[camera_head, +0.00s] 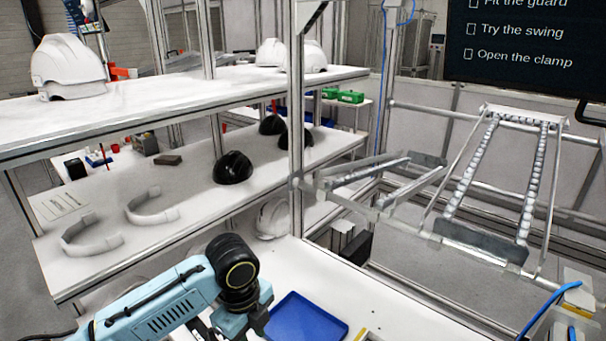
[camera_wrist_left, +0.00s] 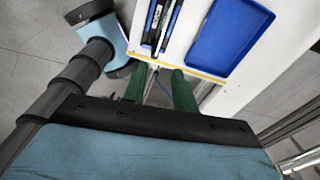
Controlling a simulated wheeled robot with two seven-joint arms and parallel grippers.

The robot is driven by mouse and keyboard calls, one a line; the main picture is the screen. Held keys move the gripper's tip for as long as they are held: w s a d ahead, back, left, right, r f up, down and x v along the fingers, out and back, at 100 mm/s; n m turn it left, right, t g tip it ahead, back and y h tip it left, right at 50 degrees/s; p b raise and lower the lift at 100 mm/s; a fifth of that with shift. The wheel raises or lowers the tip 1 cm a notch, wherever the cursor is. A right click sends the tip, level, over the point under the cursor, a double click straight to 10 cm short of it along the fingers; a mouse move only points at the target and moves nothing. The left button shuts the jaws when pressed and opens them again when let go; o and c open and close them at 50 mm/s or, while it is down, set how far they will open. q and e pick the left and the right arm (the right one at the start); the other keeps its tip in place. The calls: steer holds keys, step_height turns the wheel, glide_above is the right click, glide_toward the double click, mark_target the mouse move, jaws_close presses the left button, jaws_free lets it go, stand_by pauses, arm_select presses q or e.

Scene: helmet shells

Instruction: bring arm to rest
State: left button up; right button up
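My left arm (camera_head: 165,305), pale blue with a black wrist joint, comes in from the lower left in the head view. Its wrist is over the near worktable, just left of the blue tray (camera_head: 305,318). My left gripper (camera_wrist_left: 158,88) shows in the left wrist view as two green fingers standing apart with nothing held between them. The fingers are near the yellow-lined edge of the white worktable (camera_wrist_left: 238,92). The blue tray also shows in the left wrist view (camera_wrist_left: 228,38), ahead and to the right of the fingers. My right arm and gripper are in neither view.
Black pen-like tools (camera_wrist_left: 160,25) lie beside the tray. A two-level shelf holds white helmets (camera_head: 70,68), black shells (camera_head: 232,168) and pale curved bands (camera_head: 150,208). A metal frame with roller rails (camera_head: 470,170) stands at right. A blue cable (camera_head: 545,300) hangs at lower right.

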arm_select(q)
steer(key=s+d+f+n+t+h, duration=0.25)
steer(key=s+f+n, duration=0.25)
steer(key=s+n, duration=0.45)
steer(key=s+a+n+y, duration=0.3)
steer(key=s+a+n, duration=1)
steer(key=s, duration=0.1)
steer(key=s+f+b+x, duration=0.1)
steer(key=s+b+x, duration=0.2)
steer(key=x, duration=1.2)
steer(key=s+f+b+x, duration=0.1)
steer(key=s+b+x, duration=0.25)
steer(key=x, duration=1.15)
steer(key=s+a+f+g+b, duration=0.1)
steer(key=s+a+f+b, duration=0.2)
steer(key=s+f, duration=1.5)
step_height(320, 180, down, 3)
steer(key=shift+m+g+b, duration=0.35)
steer(key=shift+b, duration=0.75)
